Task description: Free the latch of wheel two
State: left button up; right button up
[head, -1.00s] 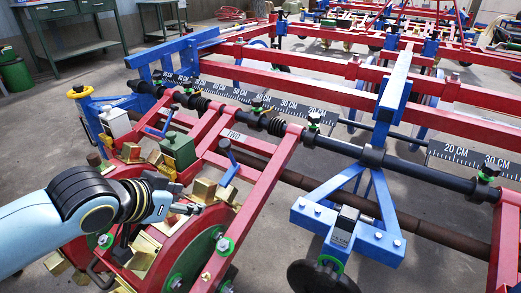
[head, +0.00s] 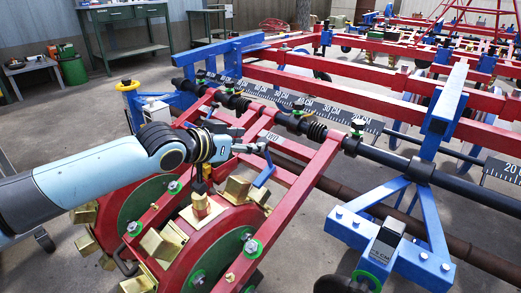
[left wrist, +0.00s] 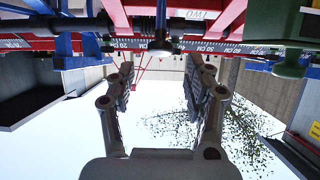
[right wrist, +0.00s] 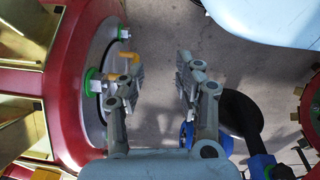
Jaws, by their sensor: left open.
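The frame carries a label reading TWO (head: 271,136) on a red bar. A blue lever (head: 264,172), which looks like the latch, stands tilted between red arms behind a red wheel (head: 205,235) with brass cups. My left gripper (head: 243,140) is at the lever's upper end, its fingers pointing right; whether they touch cannot be told. In the left wrist view its fingers (left wrist: 163,72) are apart with nothing between them, and the upside-down label (left wrist: 187,13) shows above. My right gripper (right wrist: 160,65) is open and empty beside a red wheel (right wrist: 75,75); it is outside the head view.
A black shaft (head: 385,160) and a centimetre scale (head: 300,95) run across the machine. A blue bracket (head: 395,235) with a counter box stands at the right. Green workbenches (head: 125,30) stand at the back left. Bare concrete floor lies left of the machine.

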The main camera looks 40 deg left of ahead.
aim_at(262, 141)
pick_arm(q)
jog(key=b+x, duration=0.2)
jog(key=x, duration=0.3)
jog(key=shift+f+b, duration=0.2)
jog(key=shift+b, duration=0.1)
jog(key=shift+w+r, duration=0.1)
jog(key=shift+w, duration=0.1)
pick_arm(e)
jog(key=shift+t, duration=0.7)
jog(key=w+r, duration=0.1)
jog(key=w+a+r, duration=0.1)
jog(key=r, duration=0.1)
jog(key=w+r, duration=0.1)
jog(key=shift+a+r, duration=0.15)
jog(key=shift+a, duration=0.2)
pick_arm(q)
jog(key=shift+c, duration=0.3)
grip_shut()
